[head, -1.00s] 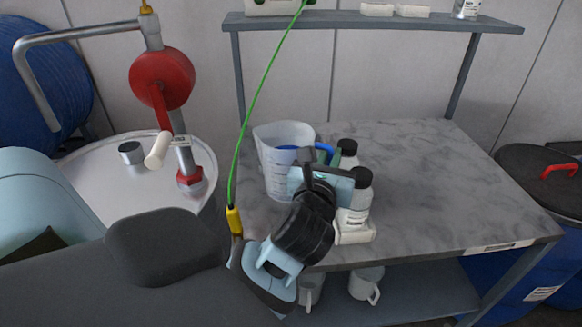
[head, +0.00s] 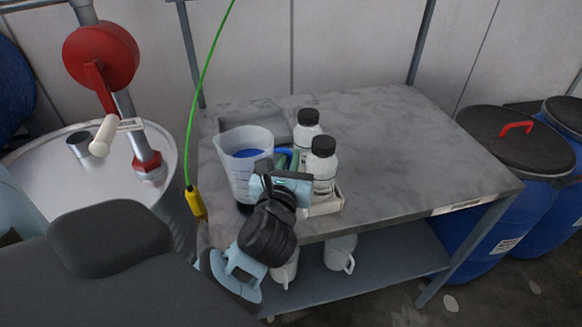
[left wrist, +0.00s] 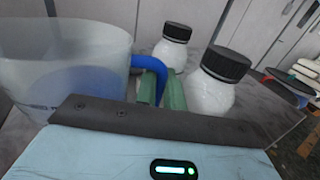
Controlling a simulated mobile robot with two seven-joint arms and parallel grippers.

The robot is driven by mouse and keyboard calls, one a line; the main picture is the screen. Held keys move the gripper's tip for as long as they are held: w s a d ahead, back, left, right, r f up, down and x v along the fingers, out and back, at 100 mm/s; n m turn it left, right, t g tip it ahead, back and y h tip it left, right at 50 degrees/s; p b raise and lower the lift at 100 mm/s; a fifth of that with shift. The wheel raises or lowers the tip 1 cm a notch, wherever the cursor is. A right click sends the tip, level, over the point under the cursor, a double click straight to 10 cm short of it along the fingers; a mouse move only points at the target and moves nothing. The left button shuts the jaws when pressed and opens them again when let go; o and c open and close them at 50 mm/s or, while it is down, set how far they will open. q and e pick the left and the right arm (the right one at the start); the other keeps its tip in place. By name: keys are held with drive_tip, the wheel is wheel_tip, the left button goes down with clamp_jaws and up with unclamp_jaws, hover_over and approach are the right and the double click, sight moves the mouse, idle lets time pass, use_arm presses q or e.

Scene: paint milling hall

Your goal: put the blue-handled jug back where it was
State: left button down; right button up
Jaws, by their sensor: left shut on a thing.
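The jug (head: 235,170) is translucent, with a blue handle and blue visible inside it. It is over the left front part of the grey table; I cannot tell whether its base touches the top. My left gripper (head: 287,163) is at its right side, shut on the handle. In the left wrist view the green fingers (left wrist: 150,88) close on the blue handle (left wrist: 148,66), and the jug wall (left wrist: 60,70) fills the left. The gripper hides the handle's lower part. My right gripper is not in view.
Two white bottles with black caps (head: 321,165) (head: 306,130) stand in a pale tray (head: 325,206) close right of my gripper. A shallow grey tray (head: 262,112) lies behind the jug. White mugs (head: 340,252) are on the lower shelf. The table's right side is clear.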

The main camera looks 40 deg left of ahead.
use_arm(q)
drive_tip(key=shift+f, duration=0.95)
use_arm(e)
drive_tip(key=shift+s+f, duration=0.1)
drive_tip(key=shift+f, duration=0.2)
use_arm(q)
drive_tip(key=c, duration=1.8)
unclamp_jaws()
drive_tip(key=b+v, duration=0.2)
drive_tip(key=v, duration=1)
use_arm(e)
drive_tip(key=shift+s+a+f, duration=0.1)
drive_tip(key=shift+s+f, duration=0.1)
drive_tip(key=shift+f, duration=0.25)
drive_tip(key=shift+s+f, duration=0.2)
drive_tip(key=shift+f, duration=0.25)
